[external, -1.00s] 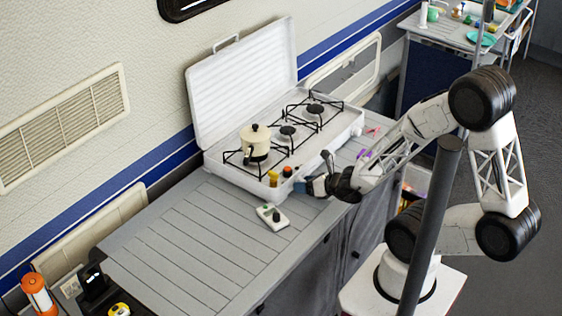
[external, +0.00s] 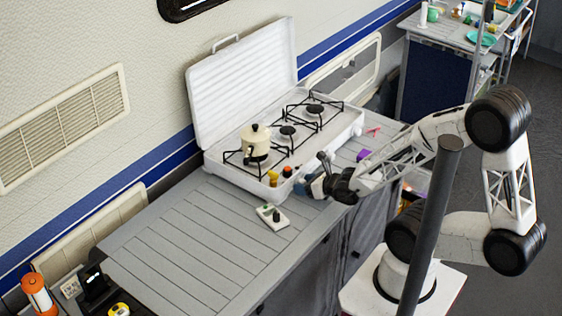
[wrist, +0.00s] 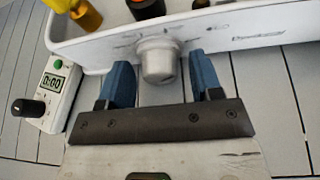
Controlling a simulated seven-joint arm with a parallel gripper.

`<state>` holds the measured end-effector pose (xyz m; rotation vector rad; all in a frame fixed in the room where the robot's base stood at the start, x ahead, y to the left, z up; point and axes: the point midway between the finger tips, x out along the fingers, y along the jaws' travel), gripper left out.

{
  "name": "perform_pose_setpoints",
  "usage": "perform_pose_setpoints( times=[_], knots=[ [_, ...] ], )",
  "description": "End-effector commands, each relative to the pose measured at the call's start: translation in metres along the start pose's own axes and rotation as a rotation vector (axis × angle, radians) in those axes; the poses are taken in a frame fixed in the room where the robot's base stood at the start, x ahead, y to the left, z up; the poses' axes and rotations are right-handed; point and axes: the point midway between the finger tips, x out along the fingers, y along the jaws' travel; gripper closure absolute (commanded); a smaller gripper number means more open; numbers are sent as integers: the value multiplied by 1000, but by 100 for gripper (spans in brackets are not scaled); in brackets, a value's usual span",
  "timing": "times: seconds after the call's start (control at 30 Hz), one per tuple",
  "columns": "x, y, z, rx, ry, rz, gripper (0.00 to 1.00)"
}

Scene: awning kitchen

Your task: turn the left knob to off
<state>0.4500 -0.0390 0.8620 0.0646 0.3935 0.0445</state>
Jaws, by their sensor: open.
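The white stove (external: 241,187) stands open on the counter. In the wrist view, a round light-grey knob (wrist: 158,60) sits on its white front panel (wrist: 108,52). My gripper (wrist: 160,75) is open, with one blue finger on each side of the knob. Gaps show between the knob and both fingers, so no grip is visible. Small markings surround the knob, but its setting is too blurred to read. In the external view my gripper (external: 308,186) is at the stove's front edge, hiding the knob there.
A cream pot (external: 256,143) stands on the nearest burner. A white timer box (wrist: 50,92) with a black knob lies left of my gripper. The counter's left part is clear.

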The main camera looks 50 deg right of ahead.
Motion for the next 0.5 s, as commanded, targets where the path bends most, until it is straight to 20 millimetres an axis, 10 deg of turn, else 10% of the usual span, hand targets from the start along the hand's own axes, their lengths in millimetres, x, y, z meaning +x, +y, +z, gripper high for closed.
perform_pose_setpoints(
  times=[0.5],
  knots=[
    [-48, 0, 0, -3, -1, -2, 41]
  ],
)
